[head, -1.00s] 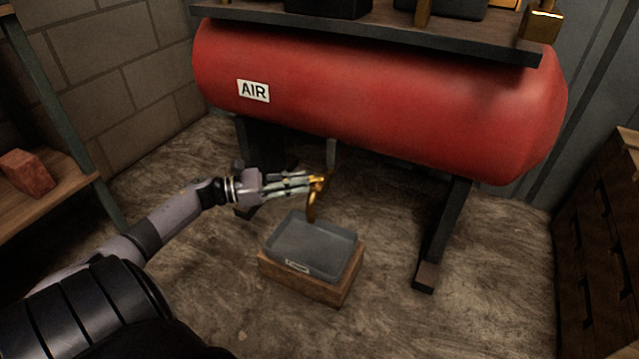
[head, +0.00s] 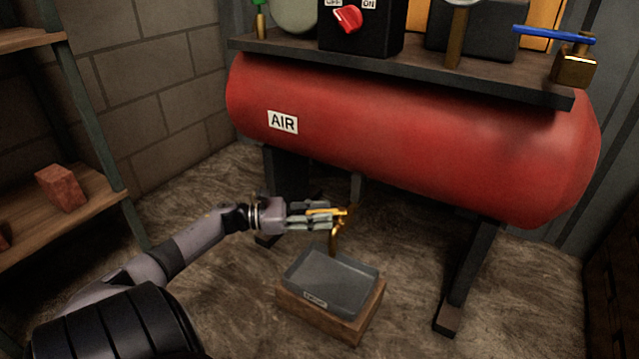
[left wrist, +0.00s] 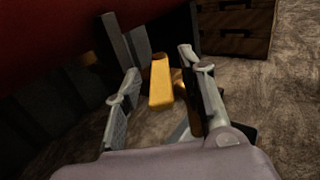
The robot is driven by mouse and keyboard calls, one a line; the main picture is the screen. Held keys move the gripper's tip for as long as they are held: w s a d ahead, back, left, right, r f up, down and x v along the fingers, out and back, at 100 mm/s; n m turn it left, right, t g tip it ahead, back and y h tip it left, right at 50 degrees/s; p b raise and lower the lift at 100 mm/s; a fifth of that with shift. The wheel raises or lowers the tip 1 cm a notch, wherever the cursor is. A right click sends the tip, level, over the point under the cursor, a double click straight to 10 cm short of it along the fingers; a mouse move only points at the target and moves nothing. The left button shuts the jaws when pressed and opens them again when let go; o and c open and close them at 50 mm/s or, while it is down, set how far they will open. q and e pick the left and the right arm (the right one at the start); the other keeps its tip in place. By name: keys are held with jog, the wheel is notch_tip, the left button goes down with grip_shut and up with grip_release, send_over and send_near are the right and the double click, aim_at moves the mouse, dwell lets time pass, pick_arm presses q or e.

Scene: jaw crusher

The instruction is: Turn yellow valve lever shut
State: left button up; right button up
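The yellow valve lever (head: 322,212) sits under the red air tank, above a brass downward pipe (head: 334,238). In the left wrist view the yellow lever (left wrist: 161,82) stands between the two spread fingers, nearer the right finger. My left gripper (head: 318,217) reaches in from the left, around the lever. The left wrist view shows its fingers (left wrist: 160,90) apart, with a visible gap between the lever and the left finger. The valve body is partly hidden behind the right finger. My right gripper is not in view.
A grey tray (head: 335,277) on a wooden block stands below the pipe. The red tank (head: 410,140) and its dark legs (head: 468,278) bound the space above and right. A shelf with a red brick (head: 61,188) is at left. A blue lever (head: 555,35) is on top right.

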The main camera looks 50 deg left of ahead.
pick_arm(q)
jog(key=shift+s, duration=0.1)
jog(key=v, duration=1.2)
jog(key=shift+d, duration=0.1)
jog(key=shift+c, duration=0.4)
